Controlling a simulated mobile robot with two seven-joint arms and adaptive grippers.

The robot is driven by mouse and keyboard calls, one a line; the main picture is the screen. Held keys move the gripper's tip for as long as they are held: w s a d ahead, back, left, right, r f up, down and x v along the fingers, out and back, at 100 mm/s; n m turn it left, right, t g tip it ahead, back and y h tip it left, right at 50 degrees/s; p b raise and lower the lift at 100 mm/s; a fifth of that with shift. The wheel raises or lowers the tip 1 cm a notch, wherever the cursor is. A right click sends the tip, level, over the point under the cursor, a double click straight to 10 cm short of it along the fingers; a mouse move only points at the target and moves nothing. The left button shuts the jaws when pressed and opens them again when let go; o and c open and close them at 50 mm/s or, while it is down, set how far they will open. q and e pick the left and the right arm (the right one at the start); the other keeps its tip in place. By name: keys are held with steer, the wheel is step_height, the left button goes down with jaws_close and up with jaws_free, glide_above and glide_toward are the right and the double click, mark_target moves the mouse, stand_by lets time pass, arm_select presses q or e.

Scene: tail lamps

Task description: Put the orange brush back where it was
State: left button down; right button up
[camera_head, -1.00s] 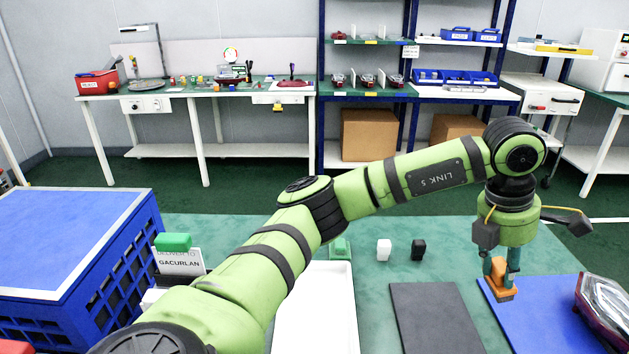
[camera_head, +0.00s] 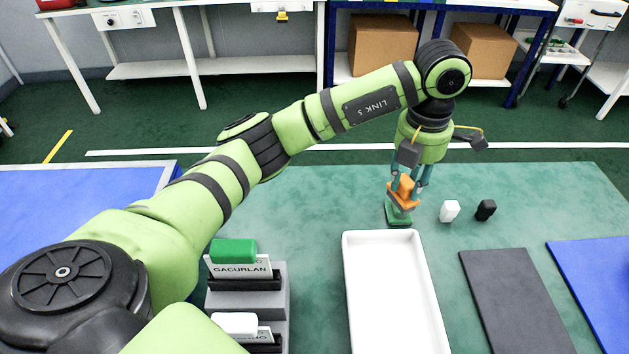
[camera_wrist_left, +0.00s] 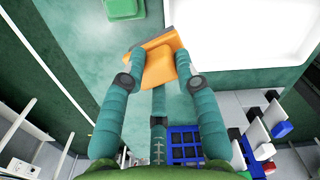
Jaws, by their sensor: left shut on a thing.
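The orange brush (camera_head: 404,192) is held between the fingers of my left gripper (camera_head: 406,184). It hangs low over the back of the table, in front of or above a small green block (camera_head: 399,214). I cannot tell whether the brush touches the table. My right gripper is not in view.
A white tray (camera_head: 390,238) lies just in front of the green block. A white block (camera_head: 449,211) and a black block (camera_head: 485,210) stand to the right. A dark mat (camera_head: 515,300) and a blue mat (camera_head: 600,285) lie at front right. A card holder (camera_head: 280,300) stands left of the tray.

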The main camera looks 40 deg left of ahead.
arm_select(q)
steer(key=a+f, duration=0.3)
steer(key=s+a+f+p, duration=0.1)
steer(key=a+f, duration=0.3)
steer(key=s+a+f, duration=0.1)
steer(key=a+f, duration=0.2)
steer(key=a, duration=0.1)
steer(key=shift+a+f+p, duration=0.1)
steer(key=shift+f+p, duration=0.15)
steer(key=shift+p, duration=0.05)
steer(key=shift+f, duration=0.2)
steer(key=shift+f, duration=0.1)
steer(key=shift+f, duration=0.15)
steer(key=c, duration=0.9)
jaws_free()
steer(key=shift+r, duration=0.2)
